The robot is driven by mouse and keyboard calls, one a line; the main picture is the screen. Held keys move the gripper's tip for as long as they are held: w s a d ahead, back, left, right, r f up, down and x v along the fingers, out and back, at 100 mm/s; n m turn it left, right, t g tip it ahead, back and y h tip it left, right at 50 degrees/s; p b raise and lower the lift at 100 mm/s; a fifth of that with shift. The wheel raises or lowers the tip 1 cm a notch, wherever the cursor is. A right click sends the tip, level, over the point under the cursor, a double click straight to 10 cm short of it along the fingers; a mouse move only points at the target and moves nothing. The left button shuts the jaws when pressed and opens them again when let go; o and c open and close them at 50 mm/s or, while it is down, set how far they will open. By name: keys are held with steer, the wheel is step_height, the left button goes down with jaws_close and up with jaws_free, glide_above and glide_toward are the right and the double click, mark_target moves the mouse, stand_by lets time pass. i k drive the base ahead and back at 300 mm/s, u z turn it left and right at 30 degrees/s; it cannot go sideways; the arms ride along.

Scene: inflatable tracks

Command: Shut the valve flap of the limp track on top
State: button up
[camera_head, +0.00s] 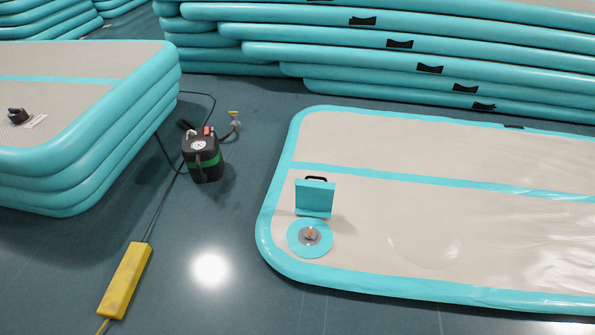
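A limp track (400,240), pale grey with teal edges and a teal stripe, lies at the right, with wrinkles and shiny creases on its right side. Near its left end is a round teal valve patch (297,246) with a grey valve and a small orange centre (310,234). The teal valve flap (314,196) stands up behind the valve, open, with a black tab or handle along its top. The valve is uncovered. My gripper is not in view.
A black and green pump (202,157) with a gauge and hose stands on the floor left of the track. A yellow power strip (124,280) and cables lie nearer. Stacked teal tracks (110,120) fill the left; more stacks (400,55) stand behind.

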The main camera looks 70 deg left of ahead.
mark_target(312, 198)
steer(key=u, duration=0.9)
steer(key=i, duration=0.8)
steer(key=u, duration=1.3)
steer(key=i, duration=0.25)
steer(key=u, duration=0.2)
